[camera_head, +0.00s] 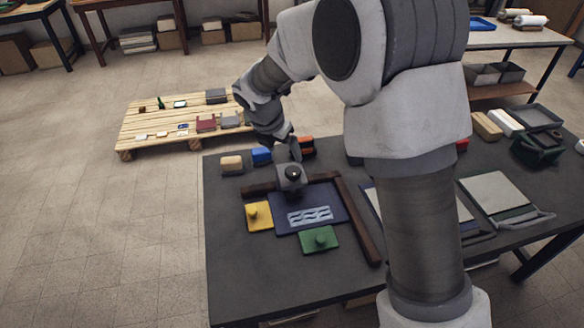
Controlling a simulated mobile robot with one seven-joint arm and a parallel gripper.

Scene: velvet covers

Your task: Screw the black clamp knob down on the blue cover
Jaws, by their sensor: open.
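The blue cover (325,196) is a dark blue plate lying flat on the dark table, with a pale wavy-patterned panel near its front edge. The jaws are open, but the fingers are small and dark here. The gap to the cover cannot be judged from this view.
Dark brown bars run behind the cover and along its right side (358,220). A yellow knobbed block (258,216) is at its left, a green one (319,240) in front. Small coloured blocks stand behind. My arm hides the table's middle. A pallet (150,125) stands beyond.

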